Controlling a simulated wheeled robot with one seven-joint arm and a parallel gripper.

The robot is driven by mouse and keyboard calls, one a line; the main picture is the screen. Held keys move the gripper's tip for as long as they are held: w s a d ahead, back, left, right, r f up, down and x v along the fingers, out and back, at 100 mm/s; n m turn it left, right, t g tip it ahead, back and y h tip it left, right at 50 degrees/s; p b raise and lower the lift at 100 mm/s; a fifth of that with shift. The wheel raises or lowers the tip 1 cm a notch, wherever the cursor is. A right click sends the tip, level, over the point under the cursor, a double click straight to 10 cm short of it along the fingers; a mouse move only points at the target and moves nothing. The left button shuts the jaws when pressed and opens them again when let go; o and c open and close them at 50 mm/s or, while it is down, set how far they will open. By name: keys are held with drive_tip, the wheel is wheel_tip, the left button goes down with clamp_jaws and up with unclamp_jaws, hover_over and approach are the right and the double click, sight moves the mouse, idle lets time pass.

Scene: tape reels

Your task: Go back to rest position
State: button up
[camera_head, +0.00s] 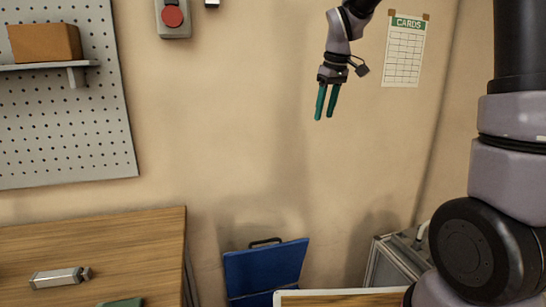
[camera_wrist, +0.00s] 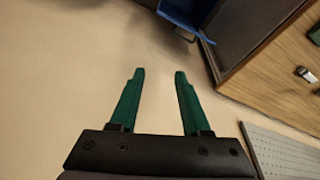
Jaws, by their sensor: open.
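My gripper (camera_head: 327,102) hangs in the air in front of the beige wall, at the upper right of the head view. Its two green fingers point downward. In the wrist view my gripper (camera_wrist: 157,75) has its fingers apart, with nothing between them but plain wall. It is open and empty, and it touches nothing. No tape reel is recognisable in either view.
A wooden table (camera_head: 120,232) at lower left bears a small metal object (camera_head: 58,278). A blue case (camera_head: 265,268) and a grey case (camera_head: 392,262) stand low by the wall. A pegboard (camera_head: 105,140) and a cards sheet (camera_head: 404,52) hang there. The wall's middle is clear.

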drive_tip(key=s+d+r+m+t, duration=0.1)
drive_tip(key=s+d+r+m, duration=0.1)
drive_tip(key=s, duration=0.5)
drive_tip(key=s+d+r+m+t, duration=0.2)
drive_tip(key=s+d+m, duration=0.2)
drive_tip(key=s, duration=0.4)
drive_tip(key=s+d+r+m+t, duration=0.1)
drive_tip(key=s+d+m, duration=0.3)
drive_tip(key=s, duration=0.4)
drive_tip(key=shift+r+m+t+y, duration=0.3)
drive_tip(key=shift+r+m+t, duration=0.15)
drive_tip(key=shift+m, duration=0.35)
